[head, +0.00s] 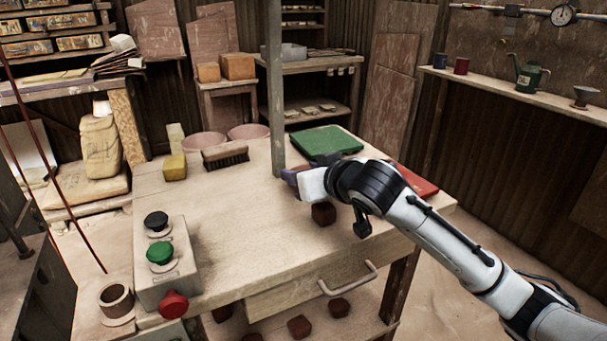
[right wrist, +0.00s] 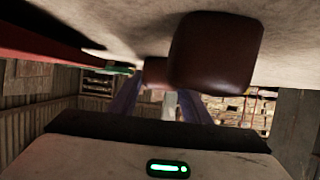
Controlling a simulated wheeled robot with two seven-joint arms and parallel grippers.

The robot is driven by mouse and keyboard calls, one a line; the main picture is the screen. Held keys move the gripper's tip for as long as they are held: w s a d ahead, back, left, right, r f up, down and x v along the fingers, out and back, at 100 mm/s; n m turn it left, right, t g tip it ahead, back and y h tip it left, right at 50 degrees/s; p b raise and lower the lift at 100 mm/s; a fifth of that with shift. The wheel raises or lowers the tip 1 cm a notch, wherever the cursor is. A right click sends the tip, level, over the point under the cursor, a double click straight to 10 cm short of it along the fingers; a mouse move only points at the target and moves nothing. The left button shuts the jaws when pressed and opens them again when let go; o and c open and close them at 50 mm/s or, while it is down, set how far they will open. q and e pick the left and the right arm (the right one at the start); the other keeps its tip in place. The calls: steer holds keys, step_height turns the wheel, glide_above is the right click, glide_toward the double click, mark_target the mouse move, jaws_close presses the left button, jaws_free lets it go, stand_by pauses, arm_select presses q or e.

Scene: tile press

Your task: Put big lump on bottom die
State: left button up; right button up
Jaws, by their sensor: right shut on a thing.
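My right gripper (head: 290,178) reaches in from the right, low over the table beside the grey post. In the right wrist view its two bluish fingers close on a brown lump (right wrist: 155,71). In the head view that lump is hidden by the gripper. A second dark red-brown lump (head: 323,213) lies on the table just in front of the gripper; it looks large and close in the right wrist view (right wrist: 215,52). I cannot tell by size which is the big lump. I cannot make out the bottom die. My left gripper is out of view.
The grey post (head: 275,100) rises from the table (head: 235,225). A green mat (head: 325,143) and a red flat thing (head: 415,182) lie behind the arm. A brush (head: 225,156), a yellow block (head: 174,167) and a button box (head: 165,265) stand left. The table's middle is clear.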

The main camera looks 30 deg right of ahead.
steer(key=shift+r, duration=0.15)
steer(key=o, duration=1.3)
steer(key=shift+o, duration=0.2)
